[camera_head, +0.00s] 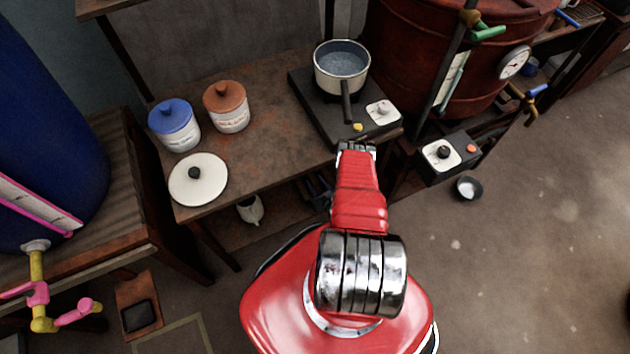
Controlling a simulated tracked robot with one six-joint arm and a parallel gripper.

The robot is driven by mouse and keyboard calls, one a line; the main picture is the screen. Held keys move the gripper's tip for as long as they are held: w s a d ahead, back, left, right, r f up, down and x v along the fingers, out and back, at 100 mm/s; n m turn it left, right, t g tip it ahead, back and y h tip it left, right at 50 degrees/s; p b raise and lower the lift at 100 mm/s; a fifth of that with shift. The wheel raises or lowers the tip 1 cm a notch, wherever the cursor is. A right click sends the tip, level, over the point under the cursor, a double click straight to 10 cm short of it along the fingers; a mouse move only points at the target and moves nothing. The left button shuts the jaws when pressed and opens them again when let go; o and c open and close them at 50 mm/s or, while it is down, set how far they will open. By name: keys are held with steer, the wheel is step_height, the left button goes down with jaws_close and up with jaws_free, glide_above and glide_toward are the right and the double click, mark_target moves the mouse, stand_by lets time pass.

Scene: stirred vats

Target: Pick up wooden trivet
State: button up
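No wooden trivet can be clearly made out in the head view. My red arm reaches forward from the bottom middle to the front edge of the brown table (262,150). My gripper (357,148) is at the arm's far end, just in front of the hot plate (308,98). Its fingers are small and mostly hidden by the wrist, so I cannot tell whether they are open or shut. A pot with water (342,68) stands on the hot plate with its handle toward my gripper. The lower shelf is partly hidden by the tabletop and my arm.
A blue-lidded jar (176,132), an orange-lidded jar (228,112) and a white lid (198,182) stand on the table. A red vat (420,50) and a control box (448,156) are right. A small bowl (469,188) lies on the open floor. A blue vat is left.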

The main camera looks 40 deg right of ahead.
mark_target(316, 182)
jaws_close()
stand_by(0.5)
steer(key=shift+r, duration=0.1)
steer(key=shift+r, duration=1.5)
steer(key=shift+s+r, duration=0.2)
steer(key=shift+s, duration=0.1)
steer(key=s+a, duration=0.2)
steer(key=s, duration=0.6)
steer(key=s+a, duration=0.3)
steer(key=s, duration=0.5)
steer(key=shift+s, duration=0.35)
steer(key=shift+a, duration=0.1)
